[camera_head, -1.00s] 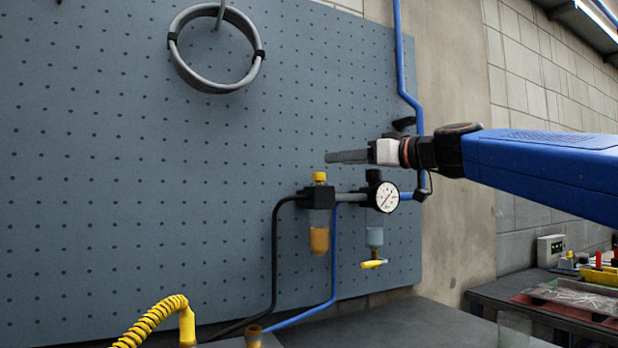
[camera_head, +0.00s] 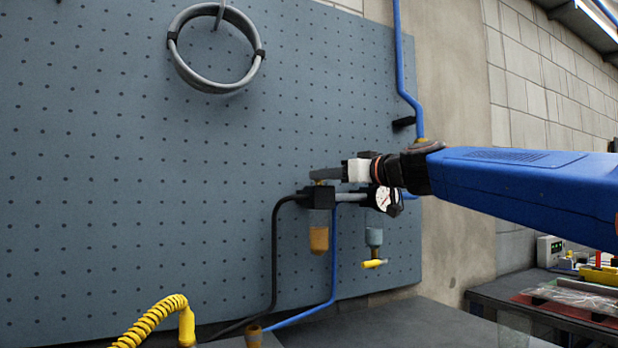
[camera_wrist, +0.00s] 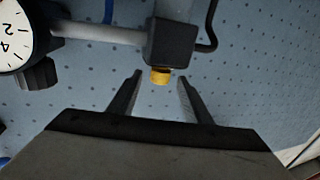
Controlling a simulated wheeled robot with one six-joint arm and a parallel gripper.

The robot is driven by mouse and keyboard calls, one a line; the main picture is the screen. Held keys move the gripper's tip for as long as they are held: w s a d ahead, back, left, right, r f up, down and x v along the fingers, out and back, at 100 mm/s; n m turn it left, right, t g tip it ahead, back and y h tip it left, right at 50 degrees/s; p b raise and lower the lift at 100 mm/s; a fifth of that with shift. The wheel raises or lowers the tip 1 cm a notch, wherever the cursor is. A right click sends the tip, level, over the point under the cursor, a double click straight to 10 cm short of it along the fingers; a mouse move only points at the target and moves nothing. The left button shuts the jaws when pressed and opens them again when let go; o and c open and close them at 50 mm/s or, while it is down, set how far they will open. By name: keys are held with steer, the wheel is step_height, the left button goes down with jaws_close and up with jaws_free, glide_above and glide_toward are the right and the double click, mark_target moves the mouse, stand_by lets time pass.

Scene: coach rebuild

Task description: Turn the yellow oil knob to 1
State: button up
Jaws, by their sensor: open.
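The yellow oil knob (camera_wrist: 161,76) sits on the black lubricator block (camera_wrist: 171,41) in the wrist view. In the head view my gripper (camera_head: 318,174) covers most of the knob, above the black block (camera_head: 318,198) and its amber oil bowl (camera_head: 318,239). My gripper (camera_wrist: 158,86) is open in the wrist view, its two fingers spread on either side of the knob, near their tips. Nothing is held. I cannot tell whether either finger touches the knob. No setting mark on the knob can be read.
A black hose (camera_head: 274,255) runs left. The pegboard (camera_head: 130,200) lies behind.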

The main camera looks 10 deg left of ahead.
steer(key=x, duration=0.8)
steer(key=c, duration=1.1)
